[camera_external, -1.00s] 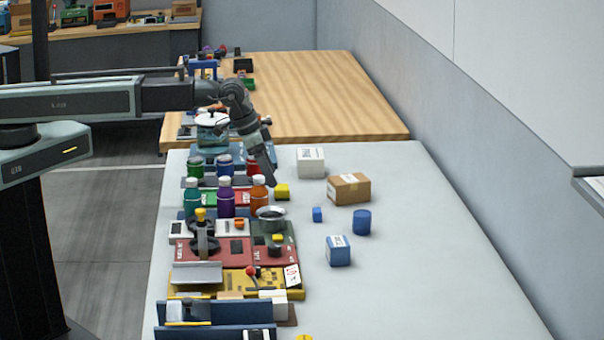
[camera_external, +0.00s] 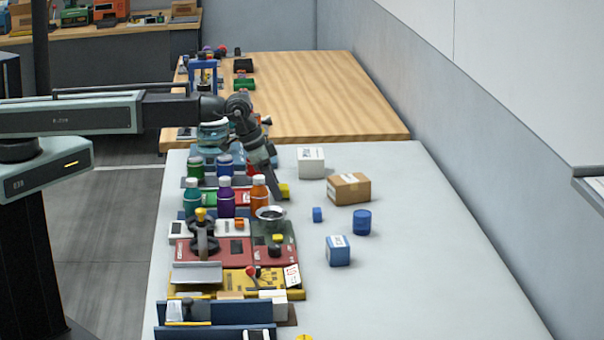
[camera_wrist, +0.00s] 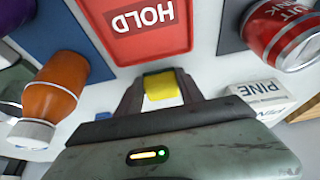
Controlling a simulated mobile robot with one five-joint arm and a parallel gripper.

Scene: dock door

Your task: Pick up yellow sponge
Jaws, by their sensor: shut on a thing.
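The yellow sponge (camera_wrist: 161,88) is between the two fingers of my gripper (camera_wrist: 160,92) in the wrist view, and the fingers are shut on it. In the external view the yellow sponge (camera_external: 284,190) shows in part at the fingertips of my gripper (camera_external: 277,192), low over the white table. The arm hides some of it. I cannot tell whether the sponge still touches the table.
An orange bottle (camera_wrist: 55,88) stands close to my gripper, and a red HOLD tray (camera_wrist: 145,28) lies beside it. A red can (camera_wrist: 280,35) and a PINE box (camera_wrist: 262,97) are near. A cardboard box (camera_external: 349,189) and a blue cylinder (camera_external: 362,222) stand to the right.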

